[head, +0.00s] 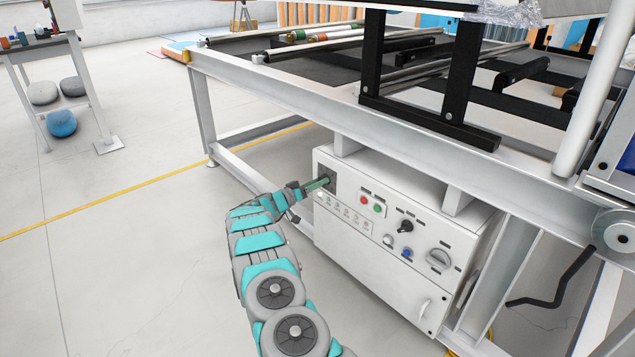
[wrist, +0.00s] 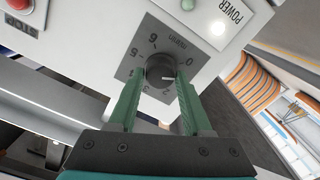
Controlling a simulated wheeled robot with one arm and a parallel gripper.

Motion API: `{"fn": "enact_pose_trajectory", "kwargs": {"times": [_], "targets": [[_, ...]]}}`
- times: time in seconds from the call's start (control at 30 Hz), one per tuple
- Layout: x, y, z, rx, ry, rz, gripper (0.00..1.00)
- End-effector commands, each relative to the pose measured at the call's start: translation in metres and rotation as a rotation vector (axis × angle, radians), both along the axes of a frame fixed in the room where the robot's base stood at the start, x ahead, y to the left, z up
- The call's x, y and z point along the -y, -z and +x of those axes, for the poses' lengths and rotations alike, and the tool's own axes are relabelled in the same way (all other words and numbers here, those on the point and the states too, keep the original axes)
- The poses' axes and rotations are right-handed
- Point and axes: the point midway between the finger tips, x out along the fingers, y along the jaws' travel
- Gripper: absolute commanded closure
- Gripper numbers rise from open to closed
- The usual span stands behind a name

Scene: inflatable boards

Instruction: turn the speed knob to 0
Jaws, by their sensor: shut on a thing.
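The speed knob (wrist: 160,70) is a round dark knob on a grey dial plate (wrist: 128,70) with printed numbers. Its white pointer line points to the right in the wrist view, a little below the 0. My gripper (wrist: 161,88) has its two green fingers on either side of the knob, shut on it. Part of the lower scale is hidden by the fingers. In the head view my gripper (head: 322,184) reaches the dial plate (head: 327,172) at the upper left of the white control box (head: 345,260); the knob itself is hard to make out there.
Green and red buttons (head: 370,204), a black selector (head: 405,227), a blue button (head: 407,253) and a grey rotary switch (head: 439,259) sit right of the dial. The box hangs under a steel table frame (head: 300,92). Open floor (head: 130,270) lies to the left.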

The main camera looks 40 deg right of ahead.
Motion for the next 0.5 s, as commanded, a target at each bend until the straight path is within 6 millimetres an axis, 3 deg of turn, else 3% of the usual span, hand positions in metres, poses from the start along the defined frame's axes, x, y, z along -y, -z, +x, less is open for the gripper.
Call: {"fn": "enact_pose_trajectory", "kwargs": {"times": [0.5], "targets": [[0.0001, 0.0016, 0.0003, -0.291, -0.001, -0.021, 1.0]]}}
